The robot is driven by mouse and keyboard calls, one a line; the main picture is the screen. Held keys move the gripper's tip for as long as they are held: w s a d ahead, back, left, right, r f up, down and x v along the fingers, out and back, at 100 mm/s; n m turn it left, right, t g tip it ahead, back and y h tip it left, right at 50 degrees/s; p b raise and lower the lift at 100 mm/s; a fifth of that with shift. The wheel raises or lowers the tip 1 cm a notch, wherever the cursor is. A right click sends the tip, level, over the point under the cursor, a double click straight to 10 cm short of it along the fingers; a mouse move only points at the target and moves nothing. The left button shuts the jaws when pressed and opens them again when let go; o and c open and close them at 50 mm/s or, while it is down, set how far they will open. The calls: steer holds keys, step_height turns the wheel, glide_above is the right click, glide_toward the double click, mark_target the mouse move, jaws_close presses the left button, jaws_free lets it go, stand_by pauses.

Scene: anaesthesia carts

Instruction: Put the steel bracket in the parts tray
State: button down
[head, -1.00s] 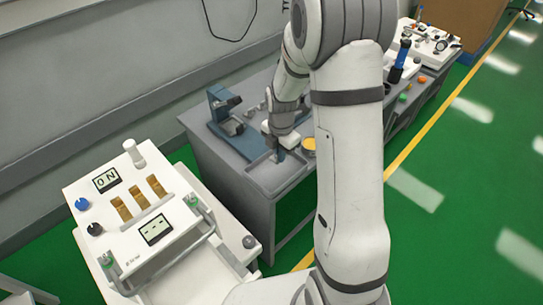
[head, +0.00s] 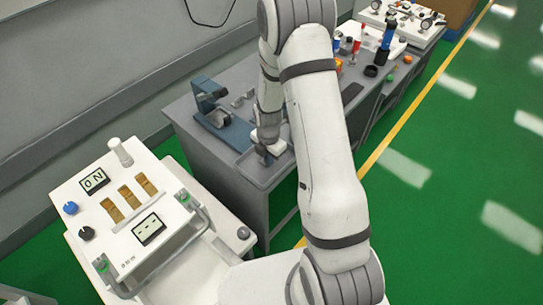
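A shallow grey tray (head: 262,176), which looks like the parts tray, is at the near end of the grey workbench. My gripper (head: 264,157) points down over the tray's far part, low and close to it. The fingers are small and partly hidden by the gripper body, so I cannot tell whether they are open or shut, or whether they hold anything. I cannot make out the steel bracket for certain. Small grey metal pieces (head: 238,102) lie on the bench behind my gripper, beside a blue fixture.
The blue fixture (head: 212,108) stands left of my gripper on the workbench (head: 205,150). A white cart (head: 75,190) with displays and knobs stands at the near left. Bottles and a black cup stand farther along the bench. Green floor is clear at right.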

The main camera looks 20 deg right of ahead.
steer(key=shift+f, duration=0.1)
steer(key=c, duration=1.6)
jaws_free()
step_height(320, 180, up, 12)
steer(key=b, duration=0.2)
steer(key=s+d+r+m+t, duration=0.1)
steer(key=s+r+m+t, duration=0.2)
steer(key=s+r+m, duration=1.5)
steer(key=s+m, duration=0.2)
steer(key=m, duration=0.4)
steer(key=shift+s+d+m, duration=0.15)
steer(key=shift+s+m, duration=0.05)
steer(key=shift+m, duration=0.2)
